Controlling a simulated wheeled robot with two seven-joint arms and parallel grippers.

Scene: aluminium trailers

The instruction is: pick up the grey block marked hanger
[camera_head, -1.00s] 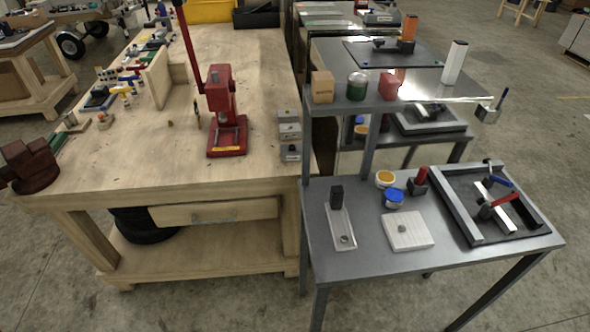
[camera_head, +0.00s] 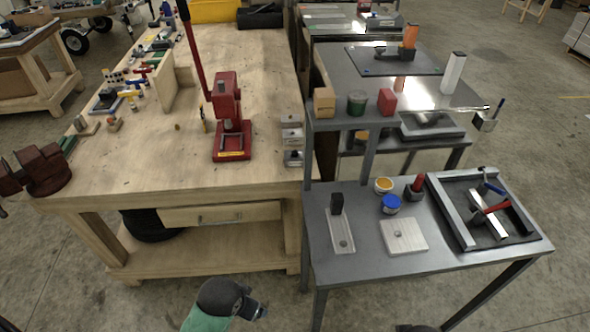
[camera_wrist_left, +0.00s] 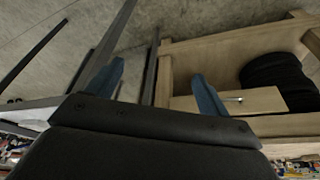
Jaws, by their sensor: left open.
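Several small grey blocks stand in a row at the right edge of the wooden bench, in the head view: a far one (camera_head: 291,121), a middle one (camera_head: 292,137) and a near one (camera_head: 293,158). Their markings are too small to read, so I cannot tell which says hanger. My left gripper (camera_head: 258,309) is low in front of the bench, well below and nearer than the blocks. In the left wrist view its two blue fingers (camera_wrist_left: 157,72) are apart with nothing between them. A dark part at the bottom edge may be my right arm; its fingers are not visible.
The wooden bench (camera_head: 120,170) has a drawer (camera_head: 222,214) facing me. A red press (camera_head: 229,115) stands left of the blocks. The grey steel table (camera_head: 365,262), with a raised shelf (camera_head: 345,118), is close on the right. Open floor lies in front.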

